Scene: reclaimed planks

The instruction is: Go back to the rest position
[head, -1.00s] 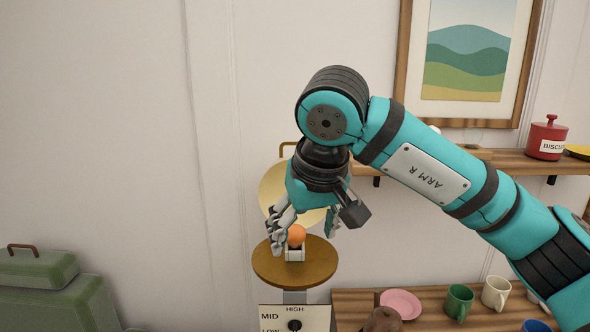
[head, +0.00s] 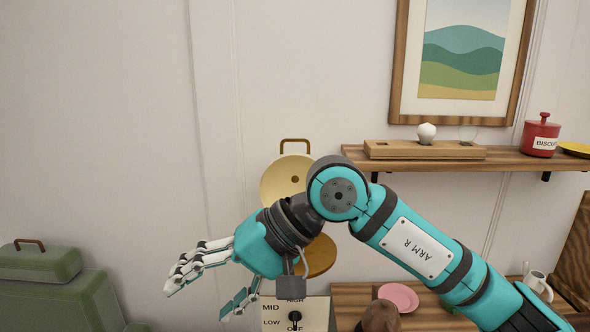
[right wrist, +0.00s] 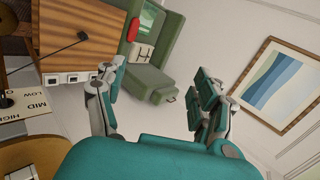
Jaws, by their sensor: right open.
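My right gripper (head: 203,298) is open, with its fingers spread and pointing left and down in the head view. Nothing shows between its fingers. In the right wrist view its open fingers (right wrist: 157,88) frame free space, with a green case beyond. The right arm, marked ARM R, reaches in from the lower right. The gripper's palm and wrist partly cover a round wooden disc (head: 322,256). No orange ball is visible now. My left gripper is not in view.
A dial panel (head: 315,315) stands below the disc, close to the gripper. A cream lamp-like dish (head: 283,180) is behind the arm. Green cases (head: 60,295) stand at lower left. A wall shelf (head: 475,160) holds a red biscuit jar (head: 541,135). The upper left wall is clear.

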